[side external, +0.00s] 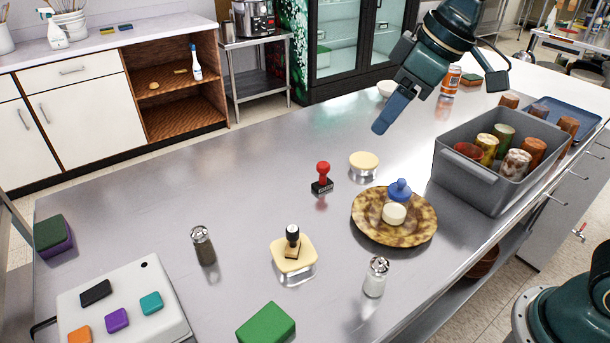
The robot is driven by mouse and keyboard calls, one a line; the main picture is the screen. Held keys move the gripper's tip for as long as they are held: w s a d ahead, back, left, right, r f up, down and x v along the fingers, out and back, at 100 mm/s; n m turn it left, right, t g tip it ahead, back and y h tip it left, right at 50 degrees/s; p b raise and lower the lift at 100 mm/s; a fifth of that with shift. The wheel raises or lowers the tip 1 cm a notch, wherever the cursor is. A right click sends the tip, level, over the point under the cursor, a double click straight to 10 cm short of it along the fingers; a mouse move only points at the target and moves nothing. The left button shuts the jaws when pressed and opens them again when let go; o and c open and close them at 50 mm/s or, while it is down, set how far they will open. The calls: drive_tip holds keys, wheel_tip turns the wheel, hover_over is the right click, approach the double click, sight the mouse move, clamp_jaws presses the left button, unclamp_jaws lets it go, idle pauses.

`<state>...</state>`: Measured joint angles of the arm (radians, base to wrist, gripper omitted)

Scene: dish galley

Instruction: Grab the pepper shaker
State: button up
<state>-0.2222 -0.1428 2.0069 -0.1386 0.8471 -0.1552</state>
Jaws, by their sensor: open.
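The pepper shaker (203,246), a clear shaker with dark contents and a metal cap, stands upright on the steel counter (130,215) at the left front. A similar shaker with white contents (375,278) stands upright at the front, to its right. My gripper (388,118) is open and empty above the far part of the counter, well to the right of the pepper shaker and apart from it. One finger shows clearly; the other is mostly hidden.
Between them are a red-handled stamp (322,177), a cream-topped jar (363,165), a brown plate (365,227) holding small items, and a stamp on a cream block (294,258). A grey bin (470,182) of cans stands right. A green block (265,325) lies in front.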

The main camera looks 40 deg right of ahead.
drive_tip(key=w+a+f+n+g+y, duration=0.1)
drive_tip(key=w+a+f+n, duration=0.35)
drive_tip(key=w+a, duration=0.55)
drive_tip(key=n+g+y, duration=0.1)
drive_tip(key=n+g, duration=0.1)
drive_tip(key=n, duration=0.1)
approach(203, 229)
drive_tip(key=shift+x, duration=4.5)
drive_tip(key=shift+f, duration=0.15)
drive_tip(key=shift+x, duration=2.5)
drive_tip(key=shift+w, duration=0.1)
drive_tip(key=c, duration=1.1)
